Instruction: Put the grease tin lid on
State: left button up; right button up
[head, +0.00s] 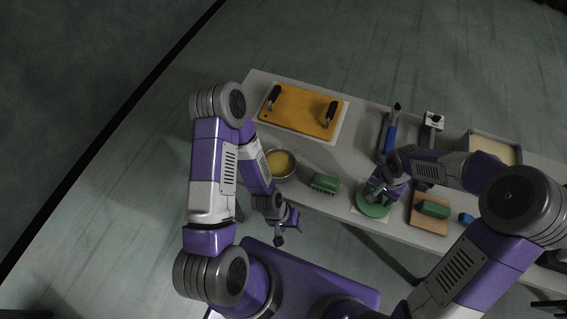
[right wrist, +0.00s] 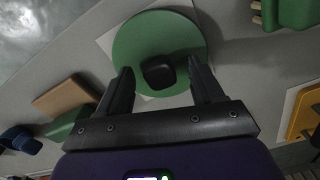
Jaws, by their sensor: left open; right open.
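The grease tin (head: 293,171) is a round metal tin with yellow grease in it, open at the top, near the table's front edge. The lid (head: 374,211) is a green disc on a pale sheet, to the right of the tin. In the right wrist view the lid (right wrist: 135,42) shows its black knob (right wrist: 158,73). My right gripper (right wrist: 161,76) is open, with its fingers on either side of the knob in that view; contact cannot be told. In the head view it partly hides the lid. My left gripper (head: 284,230) is open and empty, in front of the table.
A green brush (head: 325,184) lies between tin and lid. A wooden block with a green piece (head: 432,208) is right of the lid. An orange board (head: 300,112) with black handles, a blue-handled tool (head: 390,136) and a tray (head: 486,134) are farther back.

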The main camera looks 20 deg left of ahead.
dwell(0.7)
jog(key=c, duration=1.2)
jog(key=shift+r+p, duration=2.15)
jog(key=shift+r, duration=1.45)
jog(key=shift+d, duration=0.1)
